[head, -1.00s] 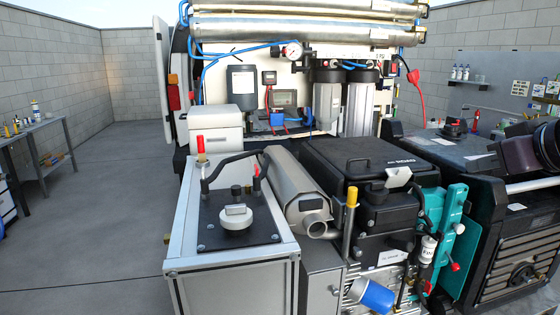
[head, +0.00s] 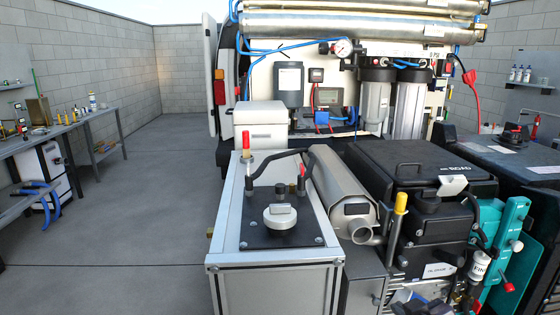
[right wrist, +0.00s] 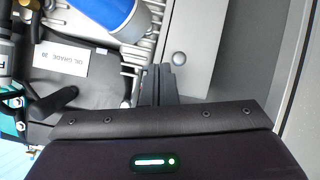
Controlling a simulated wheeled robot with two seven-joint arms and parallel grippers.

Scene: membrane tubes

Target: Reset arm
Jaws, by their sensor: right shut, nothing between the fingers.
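My right gripper (right wrist: 158,72) shows in the right wrist view with its two dark fingers pressed together and nothing between them. It is over the engine side of the generator unit, near a blue cylinder (right wrist: 112,14) and a label reading "OIL GRADE 30" (right wrist: 60,60). I cannot tell whether the fingertips touch anything. In the head view only a small, unclear part of the right gripper shows at the bottom edge, in front of the generator (head: 405,165). My left gripper is not in view.
A silver-framed cabinet with a black top (head: 290,232) stands left of a grey muffler (head: 340,190). A yellow-capped upright tube (head: 397,220) and teal bracket (head: 510,230) are close to the generator. Open floor (head: 140,220) lies left, before workbenches (head: 50,135).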

